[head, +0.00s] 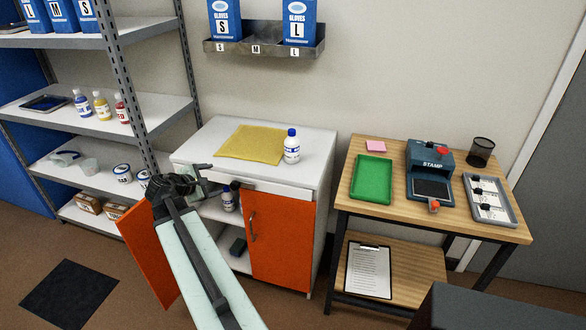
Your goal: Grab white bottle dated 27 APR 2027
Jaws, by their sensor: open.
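A white bottle with a blue cap (291,148) stands upright on the cabinet top, right of a yellow cloth. More bottles (228,198) stand inside the open left half of the cabinet, partly hidden; one has a dark cap. No date can be read on any bottle from here. My gripper (204,178) is open and appears empty in front of the cabinet's left part, left of and apart from the white bottle. My arm hides part of the cabinet's inside.
The white cabinet (320,165) has its left orange door (146,250) swung open and its right door (276,243) shut. A yellow cloth (252,143) lies on top. A grey shelf (150,108) with bottles stands left. A wooden table (410,211) with a green tray (371,180) stands right.

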